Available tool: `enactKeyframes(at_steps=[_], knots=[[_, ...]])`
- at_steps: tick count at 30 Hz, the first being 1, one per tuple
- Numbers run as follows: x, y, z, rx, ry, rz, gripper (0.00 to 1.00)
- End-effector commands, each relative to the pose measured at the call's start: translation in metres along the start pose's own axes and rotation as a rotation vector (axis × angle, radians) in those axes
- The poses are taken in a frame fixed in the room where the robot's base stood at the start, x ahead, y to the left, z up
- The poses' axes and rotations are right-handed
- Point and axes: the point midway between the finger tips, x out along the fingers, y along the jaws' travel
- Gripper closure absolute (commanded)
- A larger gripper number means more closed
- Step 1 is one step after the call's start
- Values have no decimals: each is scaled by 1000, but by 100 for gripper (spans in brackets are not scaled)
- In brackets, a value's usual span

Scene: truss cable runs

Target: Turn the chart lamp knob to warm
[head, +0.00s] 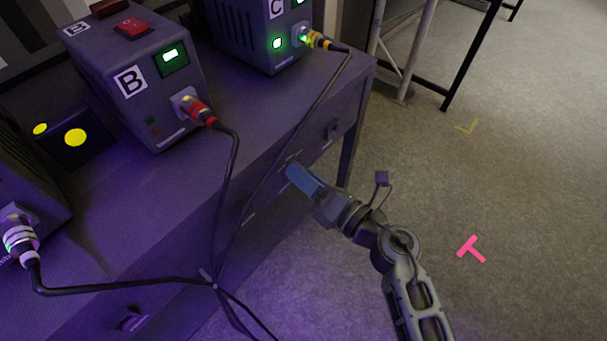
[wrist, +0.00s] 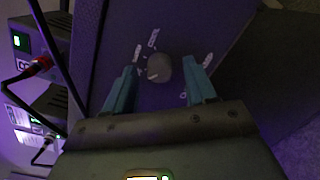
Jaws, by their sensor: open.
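A round grey knob (wrist: 159,68) sits on a dark panel in the wrist view, with small pale labels around it that are too small to read. I cannot tell which label it points to. My gripper has two teal fingers, open on either side of the knob, with the fingertips (wrist: 160,66) beside it. I see a gap on both sides and cannot tell whether either finger touches it. In the head view my gripper (head: 292,172) reaches the front face of the desk. The knob is hidden there behind the fingers.
Box B (head: 132,80) with a red-banded plug (head: 200,112) and box C (head: 262,40) with a yellow-banded plug (head: 316,40) stand on the desk (head: 255,105). Black cables (head: 228,190) hang down the desk front, left of my gripper.

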Motion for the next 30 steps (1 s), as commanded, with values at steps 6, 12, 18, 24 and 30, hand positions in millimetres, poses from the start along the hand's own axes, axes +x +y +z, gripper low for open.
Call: enactKeyframes(at_steps=[6, 12, 18, 24, 30], knots=[[8, 0, 0, 0, 0, 0, 44], [8, 0, 0, 1, 0, 0, 46], [8, 0, 0, 1, 0, 0, 65], [8, 0, 0, 1, -1, 0, 84], [8, 0, 0, 1, -1, 0, 100]])
